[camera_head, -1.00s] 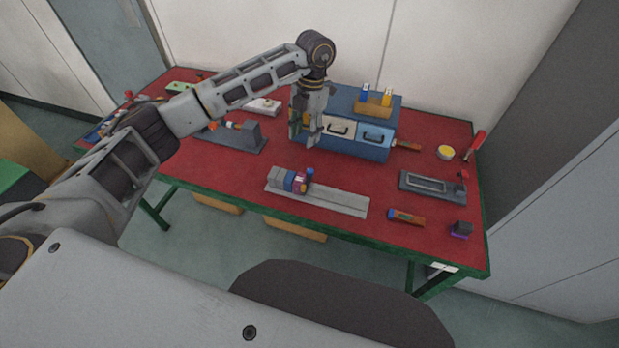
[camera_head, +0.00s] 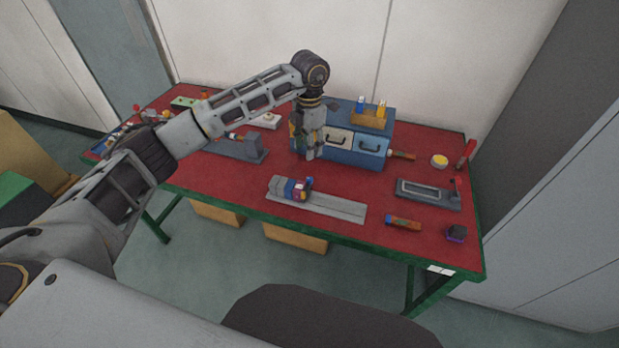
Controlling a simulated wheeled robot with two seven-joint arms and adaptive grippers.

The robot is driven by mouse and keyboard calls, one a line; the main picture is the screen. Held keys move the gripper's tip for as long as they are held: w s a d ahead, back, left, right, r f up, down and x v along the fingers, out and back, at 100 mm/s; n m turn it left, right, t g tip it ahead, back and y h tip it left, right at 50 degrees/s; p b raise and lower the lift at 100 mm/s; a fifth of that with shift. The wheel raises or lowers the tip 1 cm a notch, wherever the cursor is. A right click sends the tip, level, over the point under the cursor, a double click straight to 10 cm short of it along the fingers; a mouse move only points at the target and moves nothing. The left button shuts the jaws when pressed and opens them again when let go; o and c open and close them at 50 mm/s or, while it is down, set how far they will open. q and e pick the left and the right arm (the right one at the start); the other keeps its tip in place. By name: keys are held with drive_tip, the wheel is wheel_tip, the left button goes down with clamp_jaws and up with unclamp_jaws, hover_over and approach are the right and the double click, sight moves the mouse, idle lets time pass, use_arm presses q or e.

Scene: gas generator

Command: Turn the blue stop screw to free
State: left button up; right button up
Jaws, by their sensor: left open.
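The blue stop screw seems to be the small blue knob (camera_head: 309,181) at the right end of a block assembly with grey, blue, purple and pink parts (camera_head: 291,189). The assembly sits on a grey rail (camera_head: 335,207) at the front middle of the red table. My left gripper (camera_head: 311,153) points down, open and empty. In the picture it shows just above the knob, in front of the blue drawer cabinet, apart from the knob. The exact height gap cannot be told. My right gripper is out of the picture.
The blue drawer cabinet (camera_head: 370,148) stands behind my gripper. A grey vise-like tool (camera_head: 250,148) lies to the left. A grey framed fixture (camera_head: 428,192), an orange-handled tool (camera_head: 403,222) and a dark purple block (camera_head: 456,233) lie to the right. Red tabletop is clear left of the rail.

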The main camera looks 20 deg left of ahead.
use_arm(q)
drive_tip(key=shift+w+d+m, duration=0.15)
drive_tip(key=shift+w+m, duration=0.15)
drive_tip(key=shift+m, duration=0.5)
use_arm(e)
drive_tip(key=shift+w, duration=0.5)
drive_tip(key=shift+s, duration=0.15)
use_arm(q)
drive_tip(key=p, duration=0.1)
approach(310, 179)
wheel_tip(310, 179, down, 7)
drive_tip(key=shift+r, duration=0.1)
drive_tip(key=shift+f, duration=0.95)
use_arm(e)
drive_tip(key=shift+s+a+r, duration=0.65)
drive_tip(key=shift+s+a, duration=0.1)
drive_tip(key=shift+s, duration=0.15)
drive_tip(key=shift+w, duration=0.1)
